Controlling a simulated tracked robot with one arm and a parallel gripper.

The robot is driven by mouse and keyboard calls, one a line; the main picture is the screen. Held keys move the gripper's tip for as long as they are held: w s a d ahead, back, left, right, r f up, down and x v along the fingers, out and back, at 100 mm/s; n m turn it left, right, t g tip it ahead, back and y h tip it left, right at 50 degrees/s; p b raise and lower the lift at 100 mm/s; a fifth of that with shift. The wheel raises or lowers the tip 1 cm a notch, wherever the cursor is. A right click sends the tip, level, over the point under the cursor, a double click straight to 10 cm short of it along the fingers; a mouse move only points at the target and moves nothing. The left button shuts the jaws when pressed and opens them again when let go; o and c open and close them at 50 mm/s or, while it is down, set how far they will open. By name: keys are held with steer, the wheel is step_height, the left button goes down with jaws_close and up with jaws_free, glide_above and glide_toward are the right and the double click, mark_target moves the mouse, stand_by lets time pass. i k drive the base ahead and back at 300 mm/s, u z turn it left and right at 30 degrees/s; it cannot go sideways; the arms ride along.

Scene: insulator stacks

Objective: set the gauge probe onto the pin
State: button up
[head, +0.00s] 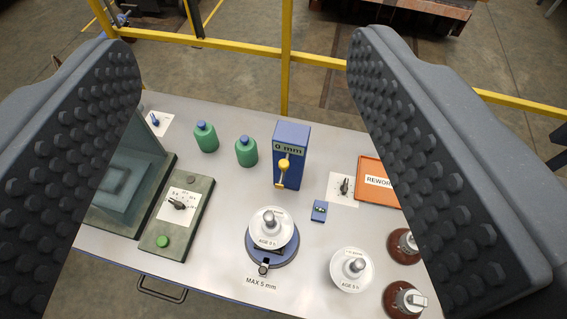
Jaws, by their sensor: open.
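My gripper (243,75) is open and empty, its two dark studded fingers spread wide at the left and right of the head view. The gauge (291,138) is a blue upright box on the table between the fingers, and its display reads 0 mm. The yellow gauge probe (284,167) sits at the front of the box, apart from both fingers.
A second white insulator (352,270) stands to the right, near brown ones (402,245). An orange REWORK tray (377,194) lies at right. Two green bottles (246,152) stand left of the gauge. A panel with a green button (163,241) is at left. A yellow rail (240,46) runs behind.

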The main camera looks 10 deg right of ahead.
mark_target(284, 164)
steer(key=k, duration=1.05)
steer(key=z, duration=0.4)
steer(key=i, duration=1.4)
steer(key=u, duration=0.15)
